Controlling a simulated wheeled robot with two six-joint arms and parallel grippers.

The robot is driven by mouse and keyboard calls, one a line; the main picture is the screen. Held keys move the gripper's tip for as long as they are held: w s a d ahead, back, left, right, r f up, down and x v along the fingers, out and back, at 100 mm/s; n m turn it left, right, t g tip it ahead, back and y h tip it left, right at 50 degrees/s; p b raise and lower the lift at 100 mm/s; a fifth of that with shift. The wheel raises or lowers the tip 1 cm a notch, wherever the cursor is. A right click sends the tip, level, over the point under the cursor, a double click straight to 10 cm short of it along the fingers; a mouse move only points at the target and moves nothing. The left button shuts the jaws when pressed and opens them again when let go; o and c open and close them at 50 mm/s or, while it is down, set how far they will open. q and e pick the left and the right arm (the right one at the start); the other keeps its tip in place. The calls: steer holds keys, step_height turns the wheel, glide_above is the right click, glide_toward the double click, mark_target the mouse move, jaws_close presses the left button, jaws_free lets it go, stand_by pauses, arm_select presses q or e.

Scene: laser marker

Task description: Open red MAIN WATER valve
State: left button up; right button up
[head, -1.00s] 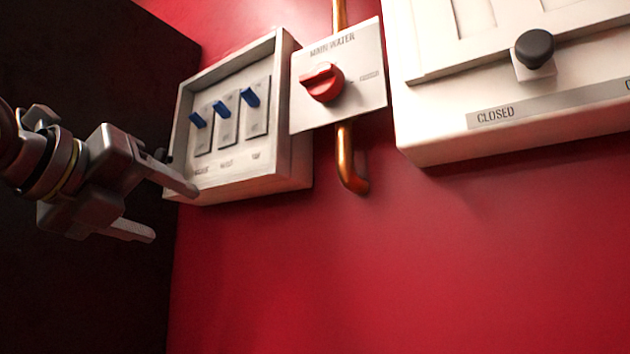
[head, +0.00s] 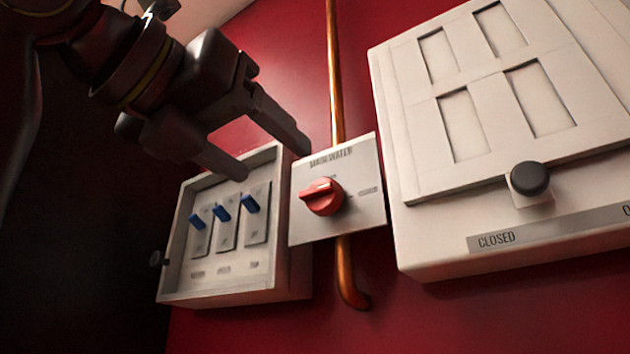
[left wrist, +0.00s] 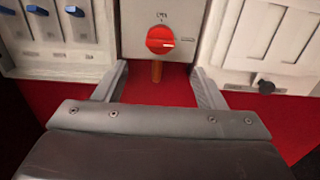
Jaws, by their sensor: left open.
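The red MAIN WATER valve knob (head: 321,197) sits on a white square plate (head: 365,218) on the red wall. Its raised grip lies roughly sideways, tilted slightly. The knob also shows in the left wrist view (left wrist: 160,39), ahead of and between the fingers. My left gripper (head: 274,157) is open and empty, above and left of the knob in the head view, its fingers pointing toward the plate and apart from the knob. The left gripper's two fingers also show in the left wrist view (left wrist: 157,88). My right gripper is not in view.
A white box with several blue switches (head: 221,212) stands left of the plate. A copper pipe (head: 345,280) runs behind the plate. A white panel with a black knob (head: 530,178) and a CLOSED label (head: 497,241) is at the right.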

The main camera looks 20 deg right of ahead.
mark_target(314, 192)
arm_select(q)
steer(key=p+x, duration=0.3)
steer(key=x, duration=0.6)
steer(key=shift+w+d+r, duration=0.1)
steer(key=shift+w+d, duration=0.05)
steer(key=shift+d, duration=0.05)
steer(key=shift+w+d, duration=0.25)
steer(key=shift+d, duration=0.1)
steer(key=shift+a, duration=0.1)
steer(key=c, duration=1)
